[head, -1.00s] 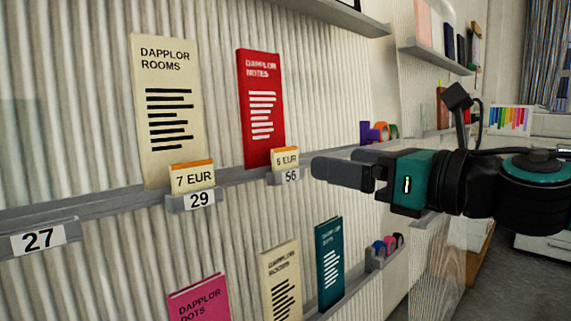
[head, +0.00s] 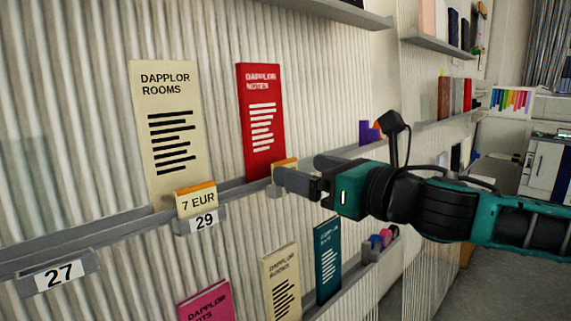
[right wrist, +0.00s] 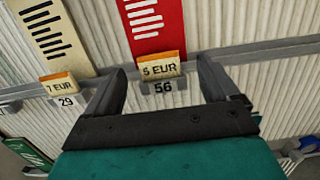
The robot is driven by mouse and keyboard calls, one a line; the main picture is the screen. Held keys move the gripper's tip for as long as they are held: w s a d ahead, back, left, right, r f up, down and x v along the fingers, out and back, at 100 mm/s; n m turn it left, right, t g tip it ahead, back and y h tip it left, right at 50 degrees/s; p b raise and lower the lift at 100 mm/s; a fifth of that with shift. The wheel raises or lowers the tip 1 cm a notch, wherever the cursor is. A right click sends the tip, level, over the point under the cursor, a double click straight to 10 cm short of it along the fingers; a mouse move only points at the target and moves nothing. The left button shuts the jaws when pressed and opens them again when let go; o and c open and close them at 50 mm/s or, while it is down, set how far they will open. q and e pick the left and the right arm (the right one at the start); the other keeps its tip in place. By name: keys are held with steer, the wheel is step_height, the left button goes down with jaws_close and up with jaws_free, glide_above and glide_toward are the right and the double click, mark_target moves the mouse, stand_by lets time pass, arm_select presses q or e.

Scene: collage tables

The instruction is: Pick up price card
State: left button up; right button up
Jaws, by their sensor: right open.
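Two cream price cards with orange tops stand on the grey shelf rail. The 7 EUR card (head: 196,201) is above label 29. The 5 EUR card (head: 285,163) is further right, below the red DAPPLOR NOTES booklet (head: 262,120), and mostly hidden by my gripper in the head view. My right gripper (head: 300,172) is open at the 5 EUR card. In the right wrist view the 5 EUR card (right wrist: 160,67) appears between the two spread fingers, with a visible gap on each side. Whether it lies fully between the fingertips in depth is unclear. My left gripper is not in view.
A cream DAPPLOR ROOMS booklet (head: 167,135) stands behind the 7 EUR card. Label 27 (head: 58,275) is on the rail at left. A lower shelf holds several booklets, including a teal one (head: 328,260). The ribbed wall is close behind the rail.

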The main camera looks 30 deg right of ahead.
mark_target(287, 166)
steer(key=shift+w+a, duration=0.15)
steer(key=shift+w, duration=0.05)
steer(key=shift+p+x, duration=0.6)
steer(key=shift+x, duration=0.15)
steer(key=x, duration=0.2)
steer(key=shift+w+a+p, duration=0.15)
steer(key=shift+w+p, duration=0.2)
steer(key=shift+p, duration=0.05)
steer(key=shift+w+a+f, duration=0.1)
steer(key=shift+w+a, duration=0.1)
steer(key=shift+w, duration=0.25)
steer(key=c, duration=0.9)
steer(key=shift+c, duration=0.7)
